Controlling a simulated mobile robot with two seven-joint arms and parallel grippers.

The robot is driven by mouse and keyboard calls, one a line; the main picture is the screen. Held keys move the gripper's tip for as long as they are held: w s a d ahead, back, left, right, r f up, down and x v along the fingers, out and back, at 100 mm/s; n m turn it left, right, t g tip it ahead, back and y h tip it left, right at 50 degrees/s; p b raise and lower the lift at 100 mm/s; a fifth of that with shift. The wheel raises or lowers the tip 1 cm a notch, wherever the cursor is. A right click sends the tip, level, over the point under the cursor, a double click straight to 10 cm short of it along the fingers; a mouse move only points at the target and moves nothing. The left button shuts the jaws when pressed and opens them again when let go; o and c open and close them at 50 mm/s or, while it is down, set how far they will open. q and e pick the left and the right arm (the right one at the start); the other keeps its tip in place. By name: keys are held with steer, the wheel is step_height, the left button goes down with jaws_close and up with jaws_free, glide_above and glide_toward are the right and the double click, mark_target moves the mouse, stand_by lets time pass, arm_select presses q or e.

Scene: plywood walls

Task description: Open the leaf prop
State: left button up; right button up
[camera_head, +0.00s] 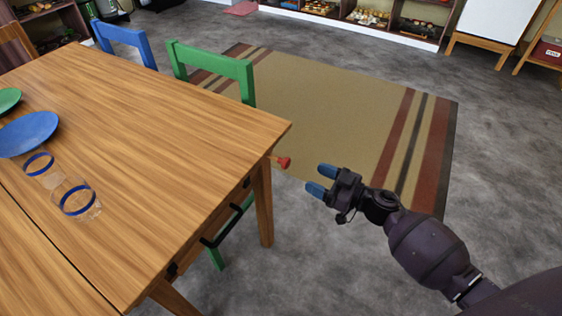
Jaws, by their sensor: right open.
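A wooden table (170,130) fills the left of the head view. A short red knob on a wooden peg (283,162) sticks out from under its right corner; it looks like the leaf prop's end, though the rest is hidden under the top. A black bar (226,212) is fixed along the table's near right side, below the top. My right gripper (321,180) is open and empty, its blue-tipped fingers pointing left towards the red knob, a small gap to its right. My left gripper is not in view.
A blue plate (28,133), a green plate (8,99) and two blue-ringed glasses (78,200) stand on the table. Green (212,62) and blue (125,38) chairs are at its far side. A striped rug (330,100) lies beyond; the grey floor around my right gripper is clear.

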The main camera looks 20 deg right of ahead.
mark_target(288, 165)
steer(key=b+x, duration=0.1)
steer(key=x, duration=0.8)
steer(key=shift+f, duration=0.1)
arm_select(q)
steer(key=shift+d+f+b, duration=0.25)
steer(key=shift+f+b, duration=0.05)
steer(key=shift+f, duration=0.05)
arm_select(e)
steer(key=shift+w+a, duration=0.3)
steer(key=shift+w, duration=0.05)
steer(key=shift+c, duration=0.3)
jaws_close()
steer(key=shift+s+a+r, duration=0.1)
steer(key=shift+r, duration=0.1)
arm_select(q)
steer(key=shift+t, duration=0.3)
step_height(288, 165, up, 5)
steer(key=p, duration=0.7)
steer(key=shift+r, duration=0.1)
arm_select(e)
steer(key=s+a, duration=1.2)
steer(key=a, duration=0.4)
steer(key=shift+s, duration=0.25)
